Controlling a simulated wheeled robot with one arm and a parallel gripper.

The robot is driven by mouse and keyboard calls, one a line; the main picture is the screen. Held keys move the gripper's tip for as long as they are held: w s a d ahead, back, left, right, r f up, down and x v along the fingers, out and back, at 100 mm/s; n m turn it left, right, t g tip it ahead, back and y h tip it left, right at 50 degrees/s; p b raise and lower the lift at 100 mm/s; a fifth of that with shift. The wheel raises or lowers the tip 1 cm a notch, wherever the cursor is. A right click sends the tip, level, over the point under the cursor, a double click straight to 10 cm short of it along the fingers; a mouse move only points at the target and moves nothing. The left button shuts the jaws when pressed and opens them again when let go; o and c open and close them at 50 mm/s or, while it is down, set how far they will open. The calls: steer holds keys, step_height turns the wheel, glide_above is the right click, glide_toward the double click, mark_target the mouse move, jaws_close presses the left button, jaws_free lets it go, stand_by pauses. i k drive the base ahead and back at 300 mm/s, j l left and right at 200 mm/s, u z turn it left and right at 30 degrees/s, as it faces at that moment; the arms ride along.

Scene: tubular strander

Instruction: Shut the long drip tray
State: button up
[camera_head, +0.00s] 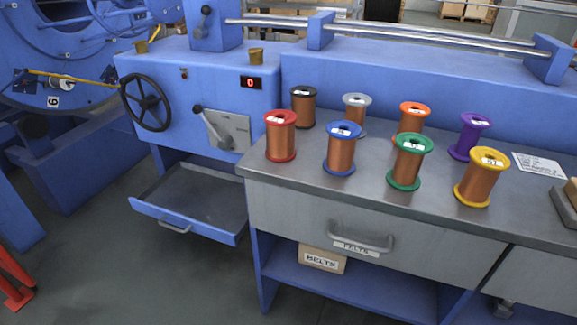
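The long drip tray (187,221) is a wide, shallow blue drawer with a grey inside, low under the blue machine housing, left of the workbench. It is pulled out, and its flat interior shows empty. A small grey handle (175,228) sits on its front face. The right rear part of the tray is hidden behind the workbench corner. My gripper is not in view.
A grey workbench (258,168) holds several wire spools and stands close to the tray's right side. Its drawer (345,243) has a bar handle. A black handwheel (147,103) is above the tray. A red stand (15,285) is at lower left. Floor before the tray is clear.

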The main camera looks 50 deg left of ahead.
mark_target(211, 203)
steer(key=u, duration=2.7)
steer(key=i+j, duration=0.15)
steer(key=i, duration=0.4)
steer(key=i+j, duration=0.15)
steer(key=i, duration=0.4)
